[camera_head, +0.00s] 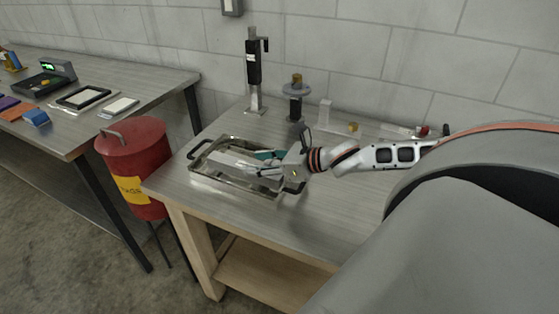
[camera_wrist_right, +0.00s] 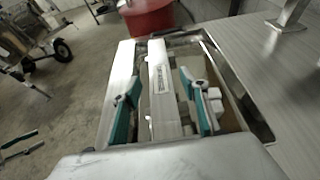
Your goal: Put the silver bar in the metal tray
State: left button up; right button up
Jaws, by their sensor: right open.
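The metal tray (camera_head: 197,172) is a shallow shiny pan with handles, lying on the near table; its wall also shows in the wrist view (camera_wrist_right: 232,82). The silver bar (camera_head: 232,162) lies lengthwise within the tray's outline; whether it touches the bottom is hard to tell. In the wrist view the bar (camera_wrist_right: 164,82) carries dark marking and runs away from me. My right gripper (camera_head: 272,167) is at the tray's right end. Its teal-tipped fingers (camera_wrist_right: 158,104) are open, one on each side of the bar; contact is unclear. My left gripper is not in view.
A red bin (camera_head: 136,160) stands left of the table. A second table (camera_head: 90,125) is at left.

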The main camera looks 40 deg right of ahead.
aim_at(280, 176)
jog(key=shift+p+v, duration=0.35)
jog(key=shift+v, duration=0.55)
jog(key=shift+p+v, duration=1.05)
jog(key=shift+v, duration=0.35)
jog(key=shift+s+r, duration=0.25)
jog(key=shift+s, duration=0.05)
jog(key=shift+s+d+r+p, duration=0.1)
jog(key=shift+s+d+p, duration=0.15)
jog(key=shift+p, duration=0.2)
jog(key=shift+s+d+r+p, duration=0.2)
jog(key=shift+s+p, duration=0.15)
jog(key=shift+s, duration=0.15)
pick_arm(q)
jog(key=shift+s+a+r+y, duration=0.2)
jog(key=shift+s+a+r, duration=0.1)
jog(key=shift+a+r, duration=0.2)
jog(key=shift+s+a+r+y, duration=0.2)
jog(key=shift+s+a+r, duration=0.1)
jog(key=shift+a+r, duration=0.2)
pick_arm(e)
jog(key=shift+s, duration=0.1)
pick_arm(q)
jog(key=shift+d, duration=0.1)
